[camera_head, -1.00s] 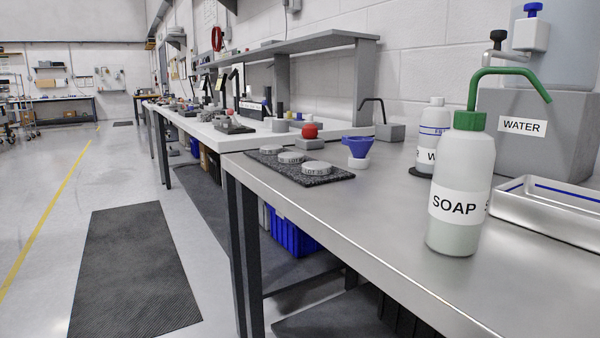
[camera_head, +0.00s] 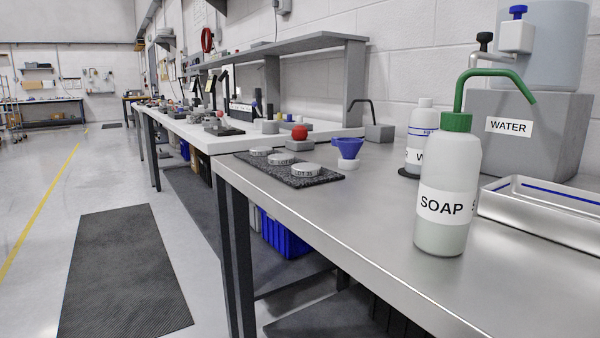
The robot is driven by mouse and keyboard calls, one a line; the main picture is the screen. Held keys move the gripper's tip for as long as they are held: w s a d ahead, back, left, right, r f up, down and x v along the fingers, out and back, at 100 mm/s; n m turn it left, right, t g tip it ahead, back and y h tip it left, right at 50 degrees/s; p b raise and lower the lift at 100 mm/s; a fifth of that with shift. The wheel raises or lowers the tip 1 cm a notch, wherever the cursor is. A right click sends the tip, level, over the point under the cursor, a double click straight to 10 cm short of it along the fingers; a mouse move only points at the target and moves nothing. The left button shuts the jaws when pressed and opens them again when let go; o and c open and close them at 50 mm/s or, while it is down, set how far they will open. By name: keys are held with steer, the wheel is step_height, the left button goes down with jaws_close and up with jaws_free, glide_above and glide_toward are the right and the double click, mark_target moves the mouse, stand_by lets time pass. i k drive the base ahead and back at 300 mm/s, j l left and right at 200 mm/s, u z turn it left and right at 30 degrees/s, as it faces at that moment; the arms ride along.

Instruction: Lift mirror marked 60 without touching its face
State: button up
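No mirror with a readable 60 shows. Three round grey discs lie in a row on a dark mat (camera_head: 325,181) on the near steel bench; the nearest disc (camera_head: 306,170) has a label that seems to begin with LOT, the middle disc (camera_head: 281,159) and far disc (camera_head: 260,151) have markings too small to read. I cannot tell whether any of these is a mirror. My gripper is not in view.
A soap bottle (camera_head: 447,185) with a green spout stands near the steel bench's (camera_head: 365,240) front edge. Left of the benches, the floor holds a dark mat (camera_head: 125,270).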

mark_target(276, 159)
steer(key=u, duration=0.95)
steer(key=i+u, duration=0.3)
steer(key=i, duration=3.25)
steer(key=i+j+z, duration=0.15)
steer(key=i, duration=0.4)
steer(key=i+j+z, duration=0.1)
steer(key=i, duration=0.45)
steer(key=z, duration=2.7)
